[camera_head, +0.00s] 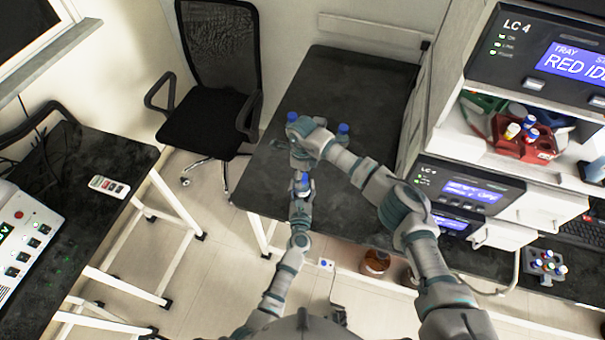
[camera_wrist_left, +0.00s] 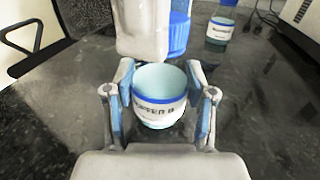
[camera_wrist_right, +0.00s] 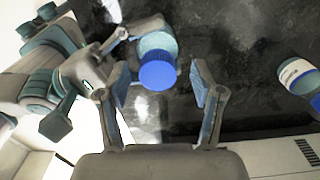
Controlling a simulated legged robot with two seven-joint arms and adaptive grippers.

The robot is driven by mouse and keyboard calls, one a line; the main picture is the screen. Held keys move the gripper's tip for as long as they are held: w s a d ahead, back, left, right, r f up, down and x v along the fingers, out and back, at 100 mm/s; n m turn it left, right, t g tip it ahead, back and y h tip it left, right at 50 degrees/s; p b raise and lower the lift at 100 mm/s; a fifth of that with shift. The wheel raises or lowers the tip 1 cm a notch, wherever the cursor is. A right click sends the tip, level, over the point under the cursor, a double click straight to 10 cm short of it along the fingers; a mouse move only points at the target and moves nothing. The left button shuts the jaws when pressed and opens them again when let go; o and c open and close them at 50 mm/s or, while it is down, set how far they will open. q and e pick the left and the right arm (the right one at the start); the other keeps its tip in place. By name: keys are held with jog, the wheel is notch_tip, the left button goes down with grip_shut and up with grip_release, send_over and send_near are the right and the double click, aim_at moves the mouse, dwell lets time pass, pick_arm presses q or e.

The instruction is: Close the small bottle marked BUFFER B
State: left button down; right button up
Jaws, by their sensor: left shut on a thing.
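The small bottle (camera_wrist_left: 158,112) has a white label reading BUFFER B and blue bands. Its wide pale-teal mouth is open in the left wrist view. My left gripper (camera_wrist_left: 158,108) is shut around it, a finger on each side; this gripper also shows in the head view (camera_head: 301,186). A blue cap (camera_wrist_right: 157,76) shows between the fingers of my right gripper (camera_wrist_right: 160,85) in the right wrist view, with gaps beside it, so the fingers look open. The cap also appears just behind the bottle in the left wrist view (camera_wrist_left: 179,36). Whether anything supports the cap is hidden.
A second blue-capped bottle (camera_wrist_left: 220,30) stands on the dark bench (camera_head: 345,85), farther off; it also shows in the right wrist view (camera_wrist_right: 298,74). Instrument units (camera_head: 470,190) and shelves border the bench on the right. A black chair (camera_head: 210,110) stands left.

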notch_tip(320, 180, up, 12)
dwell(0.6)
jog(key=shift+f, duration=0.1)
pick_arm(q)
jog(key=shift+c, duration=1.5)
grip_release()
jog(key=shift+s, duration=0.1)
jog(key=s, duration=1.1)
jog(key=shift+s+a, duration=0.3)
jog(key=shift+s, duration=0.1)
